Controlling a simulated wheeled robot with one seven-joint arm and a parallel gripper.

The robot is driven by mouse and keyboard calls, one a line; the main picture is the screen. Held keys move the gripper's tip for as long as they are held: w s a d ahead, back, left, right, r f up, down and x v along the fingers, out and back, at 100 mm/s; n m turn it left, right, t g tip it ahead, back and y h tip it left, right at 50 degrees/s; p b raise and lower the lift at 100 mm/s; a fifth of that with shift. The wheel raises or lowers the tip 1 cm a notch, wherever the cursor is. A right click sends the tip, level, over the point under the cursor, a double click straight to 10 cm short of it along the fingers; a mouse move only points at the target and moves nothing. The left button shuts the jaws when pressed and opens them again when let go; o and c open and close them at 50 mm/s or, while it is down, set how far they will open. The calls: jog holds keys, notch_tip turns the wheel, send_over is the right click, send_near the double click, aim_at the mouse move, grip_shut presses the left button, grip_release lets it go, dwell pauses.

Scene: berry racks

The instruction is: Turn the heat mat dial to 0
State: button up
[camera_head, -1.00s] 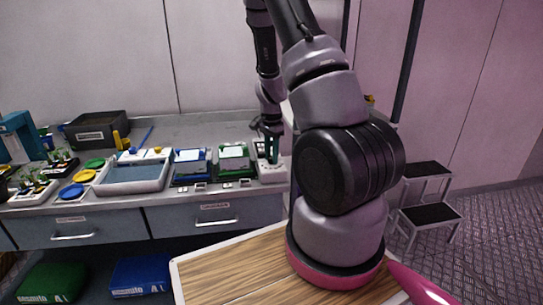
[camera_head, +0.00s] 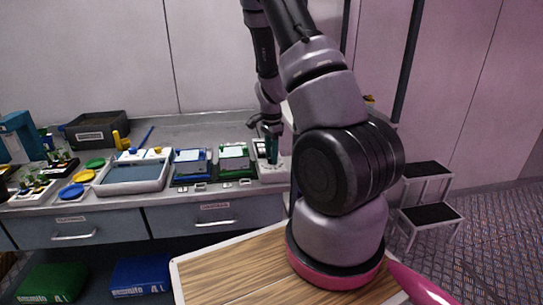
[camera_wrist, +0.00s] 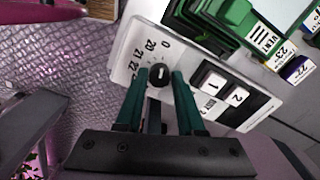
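The heat mat dial (camera_wrist: 160,75) is a small black round knob with a white pointer mark, on a white control box (camera_wrist: 130,50). Printed marks 0, 20, 21 and 22 curve around its upper left side in the wrist view; the exact mark it points to is hard to tell. My gripper (camera_wrist: 160,73) points down at the box, with one teal finger on each side of the knob. The fingers are apart, and I see no clear contact with the knob. In the head view my gripper (camera_head: 271,150) stands over the box at the bench's right end, and the dial is too small to make out.
A green-framed tray (camera_head: 235,160) and a blue-framed tray (camera_head: 191,165) stand to the left along the bench. A step stool (camera_head: 428,205) stands right.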

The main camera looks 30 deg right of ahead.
jog(key=shift+o, duration=1.2)
notch_tip(320, 180, up, 11)
jog(key=s+a+r+n+t, duration=0.2)
jog(key=s+a+r+n, duration=0.2)
jog(key=s+r, duration=0.2)
jog(key=s+a+r+n+t+y, duration=0.1)
jog(key=s+a+r+n+t, duration=0.1)
jog(key=s+a+r+n, duration=0.2)
jog(key=s+a+r+n+t+y, duration=0.1)
jog(key=s+a+r+n+t, duration=0.2)
jog(key=s+r, duration=0.7)
notch_tip(320, 180, up, 5)
jog(key=shift+a+r+n, duration=0.2)
jog(key=shift+a+n, duration=0.7)
jog(key=shift+a, duration=0.2)
jog(key=shift+c, duration=0.2)
